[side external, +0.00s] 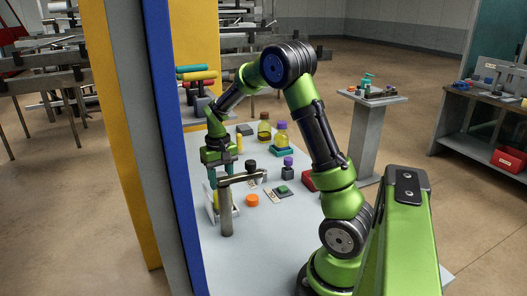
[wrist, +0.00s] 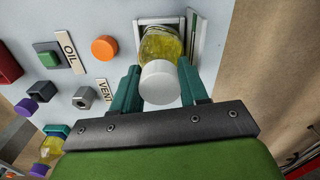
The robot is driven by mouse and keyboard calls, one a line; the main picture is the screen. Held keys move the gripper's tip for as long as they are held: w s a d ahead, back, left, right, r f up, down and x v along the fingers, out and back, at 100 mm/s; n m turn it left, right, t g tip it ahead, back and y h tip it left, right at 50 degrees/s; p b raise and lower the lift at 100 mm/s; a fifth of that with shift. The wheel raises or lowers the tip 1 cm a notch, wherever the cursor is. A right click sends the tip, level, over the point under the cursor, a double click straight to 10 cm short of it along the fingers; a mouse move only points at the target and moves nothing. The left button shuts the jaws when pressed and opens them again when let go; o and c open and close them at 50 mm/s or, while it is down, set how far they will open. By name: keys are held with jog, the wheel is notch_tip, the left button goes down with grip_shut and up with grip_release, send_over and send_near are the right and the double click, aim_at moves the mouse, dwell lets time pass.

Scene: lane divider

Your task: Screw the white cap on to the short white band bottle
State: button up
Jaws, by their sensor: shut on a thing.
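The white cap (wrist: 160,82) sits between the teal fingers of my gripper (wrist: 157,78), which is shut on it. In the wrist view the cap lies directly over the mouth end of a clear bottle of yellow liquid (wrist: 162,42). The bottle stands in a white square holder (wrist: 141,27). I cannot tell whether the cap touches the bottle's neck, and no white band shows clearly. In the side external view my gripper (side external: 212,180) points down over the holder. A grey post hides part of the bottle and the cap is not distinguishable there.
A grey post with a side bar (side external: 226,212) stands close to my gripper. An orange cap (side external: 252,200) lies beside it. Other bottles (side external: 282,134) stand behind. A blue panel edge (side external: 172,150) borders the left.

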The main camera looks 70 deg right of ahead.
jog(key=shift+m, duration=0.9)
jog(key=o, duration=0.7)
jog(key=shift+c, duration=0.2)
jog(key=shift+n, duration=2.6)
jog(key=shift+n, duration=0.9)
